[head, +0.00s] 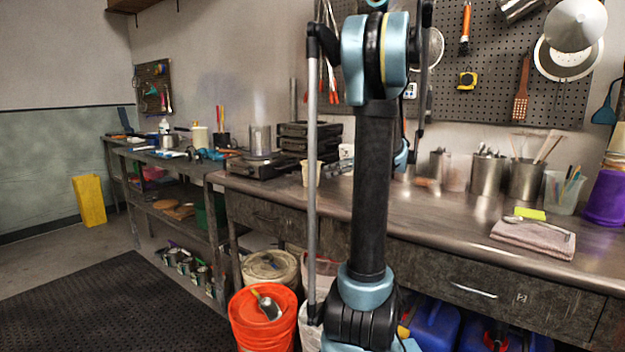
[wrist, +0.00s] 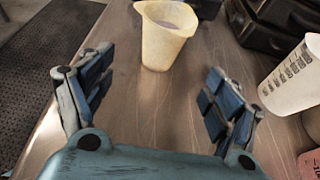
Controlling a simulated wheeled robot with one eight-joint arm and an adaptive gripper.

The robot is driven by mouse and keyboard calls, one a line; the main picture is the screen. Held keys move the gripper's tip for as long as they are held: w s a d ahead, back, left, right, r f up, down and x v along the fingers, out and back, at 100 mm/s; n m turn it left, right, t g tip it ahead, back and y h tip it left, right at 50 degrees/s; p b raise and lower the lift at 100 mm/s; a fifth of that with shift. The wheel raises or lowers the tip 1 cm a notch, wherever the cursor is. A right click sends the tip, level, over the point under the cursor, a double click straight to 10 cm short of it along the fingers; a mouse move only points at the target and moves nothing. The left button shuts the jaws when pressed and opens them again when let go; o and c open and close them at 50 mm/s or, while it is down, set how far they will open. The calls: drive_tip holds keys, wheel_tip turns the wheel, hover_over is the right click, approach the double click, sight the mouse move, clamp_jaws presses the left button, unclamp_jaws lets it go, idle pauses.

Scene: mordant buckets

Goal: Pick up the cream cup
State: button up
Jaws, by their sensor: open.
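The cream cup (wrist: 166,42) stands upright on the metal counter (wrist: 140,115) in the wrist view, near the top middle. It has a pouring lip and looks empty. My gripper (wrist: 158,92) is open and empty, with its two blue fingers spread on either side and the cup ahead, between their lines and apart from both. In the head view the cream cup (head: 311,173) shows partly, behind my arm, on the counter near its left end. My gripper is not clearly seen in the head view.
A white measuring cup (wrist: 296,75) with markings stands to the right of the cream cup. Dark stacked cases (wrist: 275,22) are behind it. The counter's left edge drops to a dark floor mat (wrist: 45,50). An orange bucket (head: 264,318) stands on the floor below.

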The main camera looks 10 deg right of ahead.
sight(318, 174)
drive_tip(key=x, duration=0.9)
drive_tip(key=shift+r, duration=0.1)
drive_tip(key=shift+x, duration=2.55)
drive_tip(key=shift+w+d, duration=0.15)
drive_tip(key=shift+c, duration=0.4)
drive_tip(key=c, duration=1.3)
